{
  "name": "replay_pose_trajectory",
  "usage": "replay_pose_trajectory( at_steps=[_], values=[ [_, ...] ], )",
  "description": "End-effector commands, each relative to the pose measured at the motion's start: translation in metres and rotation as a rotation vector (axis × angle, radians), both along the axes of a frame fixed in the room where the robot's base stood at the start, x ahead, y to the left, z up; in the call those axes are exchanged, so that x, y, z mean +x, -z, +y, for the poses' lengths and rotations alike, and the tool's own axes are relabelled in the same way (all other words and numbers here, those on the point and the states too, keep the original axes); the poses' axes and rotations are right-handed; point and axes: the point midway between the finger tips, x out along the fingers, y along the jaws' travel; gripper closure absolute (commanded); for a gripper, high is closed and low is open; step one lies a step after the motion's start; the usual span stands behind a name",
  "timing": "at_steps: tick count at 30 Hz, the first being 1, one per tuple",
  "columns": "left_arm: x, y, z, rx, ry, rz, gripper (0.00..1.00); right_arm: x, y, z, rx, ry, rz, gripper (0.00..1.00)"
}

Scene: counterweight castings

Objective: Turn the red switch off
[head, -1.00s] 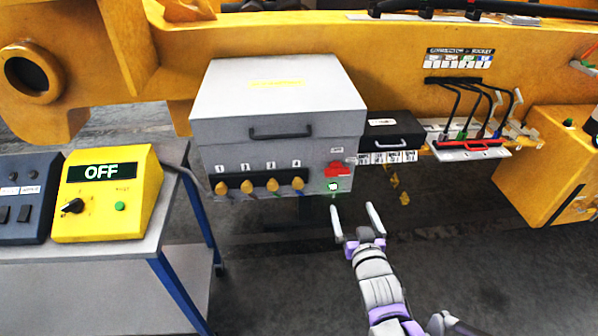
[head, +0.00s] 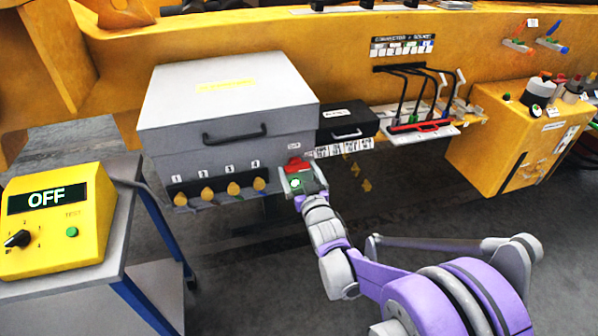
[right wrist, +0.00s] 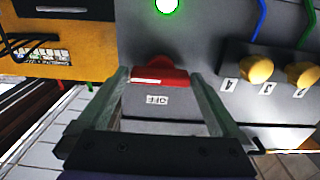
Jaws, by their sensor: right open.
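The red switch (head: 295,163) is on the right end of the grey box's front (head: 235,160), above a lit green lamp (head: 296,183). My right gripper (head: 300,172) is open at that panel, with one finger on each side of the switch. In the right wrist view, the red switch (right wrist: 160,78) shows between the two spread fingertips (right wrist: 160,88), with gaps on both sides. A small label reading OFF (right wrist: 157,100), upside down there, is beside the switch. The green lamp (right wrist: 167,4) is at the top edge. My left gripper is not in view.
Several yellow knobs (head: 233,188) line the box front left of the switch. A black case (head: 345,125) and a connector rack (head: 420,130) are to the right. A yellow console reading OFF (head: 55,220) stands on a table at the left.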

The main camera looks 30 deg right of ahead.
Motion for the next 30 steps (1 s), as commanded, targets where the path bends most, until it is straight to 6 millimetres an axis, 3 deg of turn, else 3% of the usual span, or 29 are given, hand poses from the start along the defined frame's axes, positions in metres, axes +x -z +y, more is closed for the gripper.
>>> replay_pose_trajectory(
  at_steps=[8,18,19,30],
  values=[
    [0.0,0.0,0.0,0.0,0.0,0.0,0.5,0.0009,0.0001,-0.0001,0.0,0.0,0.0,0.02],
    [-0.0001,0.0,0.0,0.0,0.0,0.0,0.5,0.0007,0.0001,-0.0001,0.0,0.0,0.0,0.63],
    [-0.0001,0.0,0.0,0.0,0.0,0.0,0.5,0.0007,0.0001,-0.0001,0.0,0.0,0.0,0.66],
    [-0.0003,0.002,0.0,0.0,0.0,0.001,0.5,0.0005,0.0006,0.0001,-0.07,0.0,0.018,0.66]
  ],
)
